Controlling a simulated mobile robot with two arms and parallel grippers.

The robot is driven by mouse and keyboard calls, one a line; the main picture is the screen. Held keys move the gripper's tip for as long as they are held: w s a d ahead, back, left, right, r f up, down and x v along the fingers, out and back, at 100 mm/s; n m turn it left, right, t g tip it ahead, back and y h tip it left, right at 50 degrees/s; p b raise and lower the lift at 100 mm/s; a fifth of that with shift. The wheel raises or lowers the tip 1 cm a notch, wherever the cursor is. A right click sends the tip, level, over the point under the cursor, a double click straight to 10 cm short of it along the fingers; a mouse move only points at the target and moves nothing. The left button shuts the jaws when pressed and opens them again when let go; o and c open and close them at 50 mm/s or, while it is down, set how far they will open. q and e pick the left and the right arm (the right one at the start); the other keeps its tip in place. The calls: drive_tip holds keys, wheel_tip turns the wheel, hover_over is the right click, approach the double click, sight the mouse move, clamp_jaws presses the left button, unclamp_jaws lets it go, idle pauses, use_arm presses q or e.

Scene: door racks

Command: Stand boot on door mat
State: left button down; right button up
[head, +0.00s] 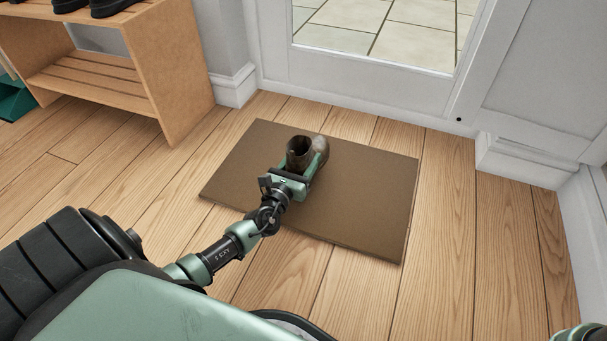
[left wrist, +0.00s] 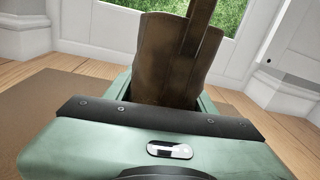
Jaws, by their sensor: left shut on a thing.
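A dark brown boot (head: 298,150) is upright over the middle of the brown door mat (head: 370,190), its opening facing up. I cannot tell whether its sole touches the mat. My left gripper (head: 304,172) is shut on the boot, with a finger on either side of it. In the left wrist view the boot's shaft (left wrist: 170,60) rises between the fingers of my left gripper (left wrist: 165,100), and its lower part is hidden. The mat also shows at the left of that view (left wrist: 50,115). My right gripper is not in view.
A wooden shoe rack (head: 165,70) with dark shoes (head: 105,6) on top stands at the upper left. A white glazed door (head: 370,70) and wall are behind the mat. Bare wooden floor (head: 450,260) lies right of the mat.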

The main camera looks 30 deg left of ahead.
use_arm(q)
wheel_tip(320, 180, down, 4)
drive_tip(key=b, duration=0.3)
drive_tip(key=shift+f, duration=0.15)
drive_tip(key=c, duration=0.5)
unclamp_jaws()
